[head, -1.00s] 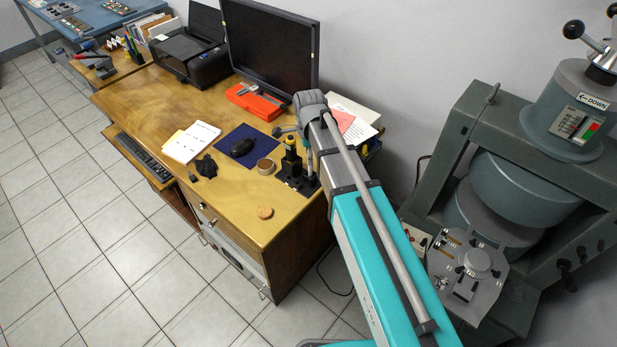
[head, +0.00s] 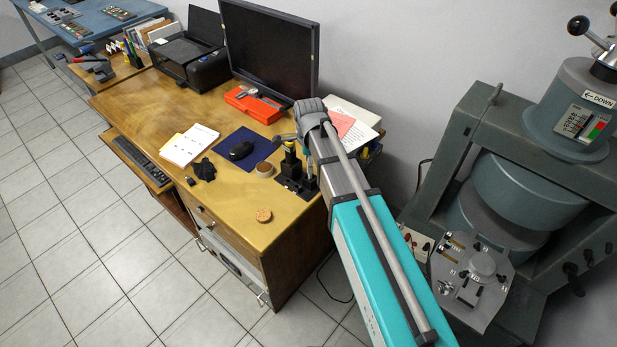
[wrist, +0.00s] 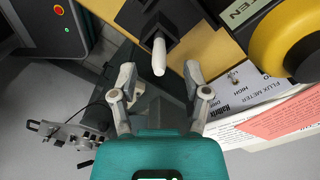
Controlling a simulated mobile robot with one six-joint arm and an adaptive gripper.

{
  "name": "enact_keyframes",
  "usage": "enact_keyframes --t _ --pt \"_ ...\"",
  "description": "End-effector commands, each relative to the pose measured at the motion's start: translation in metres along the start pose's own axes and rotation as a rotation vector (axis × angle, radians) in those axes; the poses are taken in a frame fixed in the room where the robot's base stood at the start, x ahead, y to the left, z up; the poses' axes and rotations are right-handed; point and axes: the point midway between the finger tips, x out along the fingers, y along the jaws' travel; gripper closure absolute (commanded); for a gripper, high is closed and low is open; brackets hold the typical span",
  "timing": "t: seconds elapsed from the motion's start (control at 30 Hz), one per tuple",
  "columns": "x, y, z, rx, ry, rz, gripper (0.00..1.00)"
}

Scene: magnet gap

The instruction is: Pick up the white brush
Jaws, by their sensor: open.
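The white brush shows in the wrist view as a short, pale rounded rod (wrist: 159,58) sticking out of a black holder (wrist: 168,18). My gripper (wrist: 160,73) is open and empty. Its two grey fingers lie to either side of the rod's near end in the picture, with a gap on each side. In the head view the black holder (head: 297,186) stands at the right front part of the desk, under the end of my arm. There my arm largely hides the gripper, and I cannot make out the brush clearly.
A monitor (head: 270,48) stands behind. The large green-grey magnet (head: 530,190) is at the right.

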Motion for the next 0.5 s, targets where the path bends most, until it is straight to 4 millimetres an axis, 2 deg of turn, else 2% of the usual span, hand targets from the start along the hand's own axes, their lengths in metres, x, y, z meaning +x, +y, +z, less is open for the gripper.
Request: enact_keyframes --t 0.1,0.5 --pt "0.013 0.0 -0.001 0.0 0.0 0.0 0.39" --pt "0.041 0.0 -0.003 0.0 0.0 0.0 0.39"
